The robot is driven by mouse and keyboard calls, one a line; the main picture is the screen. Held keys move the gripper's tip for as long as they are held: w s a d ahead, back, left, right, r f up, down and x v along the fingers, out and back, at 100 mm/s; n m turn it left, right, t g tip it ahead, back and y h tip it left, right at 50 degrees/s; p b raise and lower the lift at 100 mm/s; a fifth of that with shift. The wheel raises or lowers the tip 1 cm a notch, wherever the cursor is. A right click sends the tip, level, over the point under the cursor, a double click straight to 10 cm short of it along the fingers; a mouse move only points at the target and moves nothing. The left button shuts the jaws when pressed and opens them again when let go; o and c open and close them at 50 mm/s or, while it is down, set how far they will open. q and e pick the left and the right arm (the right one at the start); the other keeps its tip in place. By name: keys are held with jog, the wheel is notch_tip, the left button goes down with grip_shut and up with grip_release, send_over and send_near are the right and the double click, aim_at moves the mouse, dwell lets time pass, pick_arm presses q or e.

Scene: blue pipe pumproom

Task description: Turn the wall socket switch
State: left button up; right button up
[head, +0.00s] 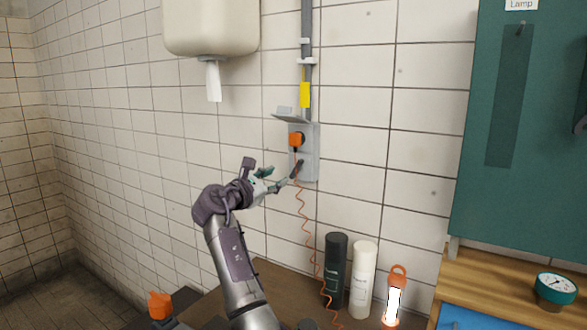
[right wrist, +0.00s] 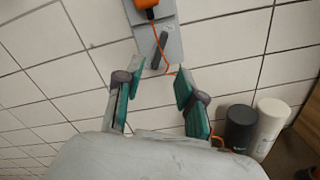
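A grey wall socket box (head: 309,160) is mounted on the tiled wall in the head view. An orange plug (head: 296,139) sits in its upper part, and the plug also shows in the right wrist view (right wrist: 147,4). The dark grey switch lever (right wrist: 159,50) is on the lower part of the socket, tilted. In the head view the lever (head: 297,169) is just beyond my fingertips. My right gripper (head: 280,184) is at the socket's lower left. In the right wrist view my right gripper (right wrist: 160,84) is open and empty, its fingers apart below the lever. My left gripper is not seen.
An orange coiled cord (head: 304,215) hangs from the plug. A black bottle (head: 335,268), a white bottle (head: 362,278) and an orange lamp (head: 393,300) stand below. A dispenser (head: 211,28) is at upper left. A green cabinet (head: 520,150) is at right.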

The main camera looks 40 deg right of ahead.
aim_at(295, 169)
jog(key=p+x, duration=0.2)
jog(key=x, duration=0.7)
jog(key=shift+d, duration=0.15)
jog(key=shift+w+d+f, duration=0.1)
jog(key=shift+d+f, duration=0.05)
jog(key=shift+d, duration=0.1)
grip_shut()
